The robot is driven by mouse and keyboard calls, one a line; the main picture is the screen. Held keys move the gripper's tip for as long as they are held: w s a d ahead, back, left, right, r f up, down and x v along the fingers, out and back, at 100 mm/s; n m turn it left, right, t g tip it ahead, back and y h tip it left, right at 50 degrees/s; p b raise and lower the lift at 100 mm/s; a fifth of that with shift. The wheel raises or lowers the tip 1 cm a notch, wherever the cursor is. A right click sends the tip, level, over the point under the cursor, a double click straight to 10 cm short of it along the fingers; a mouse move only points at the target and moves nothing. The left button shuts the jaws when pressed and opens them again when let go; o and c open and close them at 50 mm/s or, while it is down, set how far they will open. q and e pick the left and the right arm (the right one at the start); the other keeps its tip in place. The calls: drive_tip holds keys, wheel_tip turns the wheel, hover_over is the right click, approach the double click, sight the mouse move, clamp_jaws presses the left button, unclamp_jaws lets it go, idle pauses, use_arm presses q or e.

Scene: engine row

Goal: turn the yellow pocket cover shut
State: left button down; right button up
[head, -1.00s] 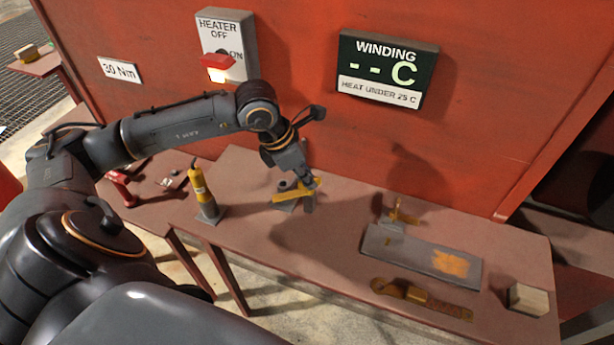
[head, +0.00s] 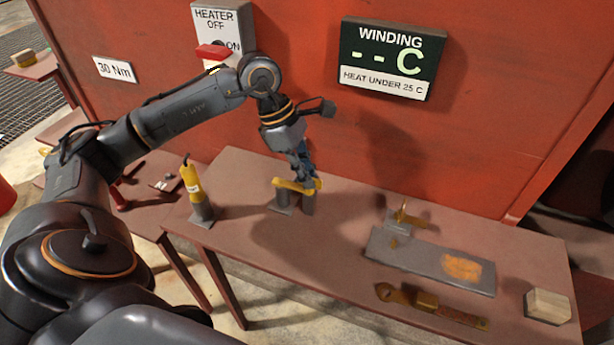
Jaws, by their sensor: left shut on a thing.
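The yellow pocket cover (head: 290,186) is a flat yellow bar toward the back of the brown bench. It lies about level across the top of a grey block (head: 282,202), and its left end is over that block. My left gripper (head: 308,182) points down from above and is shut on the right end of the cover. Its fingers partly hide that end, and a grey upright piece shows below them. Whether the cover fully closes the pocket opening is too small to tell. My right gripper is not in view.
A yellow cylinder (head: 194,187) on a grey stand is to the left. A grey plate (head: 430,262) with an orange patch, a brass-coloured strap (head: 432,306) and a pale block (head: 547,306) lie to the right. The red wall (head: 300,110) rises behind the bench (head: 330,262).

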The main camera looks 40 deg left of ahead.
sight(287, 183)
use_arm(q)
drive_tip(key=shift+m, duration=0.3)
drive_tip(key=c, duration=1.5)
unclamp_jaws()
drive_tip(key=shift+o, duration=0.2)
drive_tip(key=shift+a+r, duration=0.1)
drive_tip(key=shift+r, duration=0.05)
drive_tip(key=v, duration=1.1)
drive_tip(key=shift+r, duration=0.4)
drive_tip(key=shift+a, duration=0.15)
